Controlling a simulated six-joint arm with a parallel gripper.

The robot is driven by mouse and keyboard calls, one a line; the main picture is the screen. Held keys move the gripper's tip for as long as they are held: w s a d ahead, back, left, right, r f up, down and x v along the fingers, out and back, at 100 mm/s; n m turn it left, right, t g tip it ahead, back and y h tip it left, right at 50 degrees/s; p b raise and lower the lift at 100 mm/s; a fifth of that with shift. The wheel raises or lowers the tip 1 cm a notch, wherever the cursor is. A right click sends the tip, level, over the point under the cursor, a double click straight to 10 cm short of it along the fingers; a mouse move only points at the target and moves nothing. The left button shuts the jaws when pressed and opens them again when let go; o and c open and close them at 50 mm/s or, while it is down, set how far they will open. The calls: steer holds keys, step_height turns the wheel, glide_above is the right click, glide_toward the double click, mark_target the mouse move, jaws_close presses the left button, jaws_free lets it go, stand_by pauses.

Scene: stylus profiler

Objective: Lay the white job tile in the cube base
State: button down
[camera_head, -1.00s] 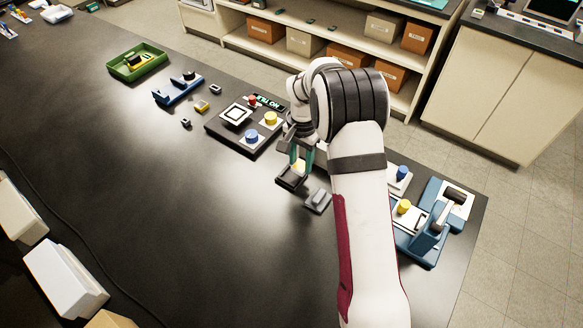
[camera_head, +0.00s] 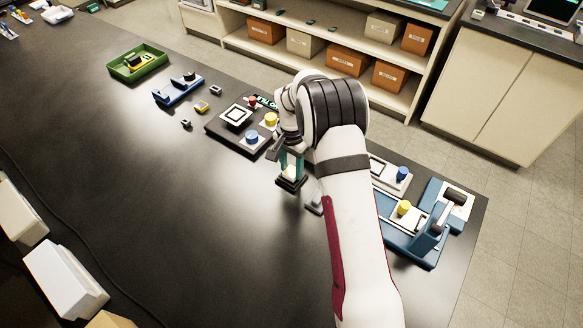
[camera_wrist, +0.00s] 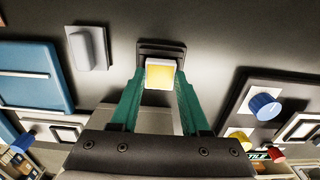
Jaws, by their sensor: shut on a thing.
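My gripper (camera_wrist: 158,92) points down with green fingers shut on the small white job tile (camera_wrist: 160,74), which looks yellowish in the wrist view. The cube base, a small black square block (camera_wrist: 161,46), is right at the tile's far edge in that view. In the head view, my gripper (camera_head: 291,164) is over the base (camera_head: 290,184), with the tile (camera_head: 289,173) between the fingertips. The tile overlaps the base in view; I cannot tell whether it touches it. The base's inside is mostly hidden.
A grey lid-like piece (camera_wrist: 88,47) lies beside the base, partly behind my arm in the head view. A black plate with yellow and blue knobs (camera_head: 219,132) stands to the left, a blue device (camera_head: 425,240) to the right. The bench in front is clear.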

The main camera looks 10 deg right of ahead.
mark_target(291, 172)
steer(key=shift+f, duration=0.35)
steer(key=shift+f, duration=0.2)
steer(key=shift+f, duration=0.15)
steer(key=shift+c, duration=2.2)
jaws_free()
steer(key=shift+s, duration=0.1)
steer(key=shift+o, duration=0.3)
step_height(291, 172, up, 13)
steer(key=s+r+n, duration=0.1)
steer(key=s+r, duration=0.6)
steer(key=s, duration=0.3)
steer(key=s+a+n+y, duration=0.1)
steer(key=s+a+n, duration=0.1)
steer(key=s, duration=2.3)
steer(key=shift+a+r+y, duration=0.15)
steer(key=shift+a+y, duration=0.2)
steer(key=shift+y, duration=0.05)
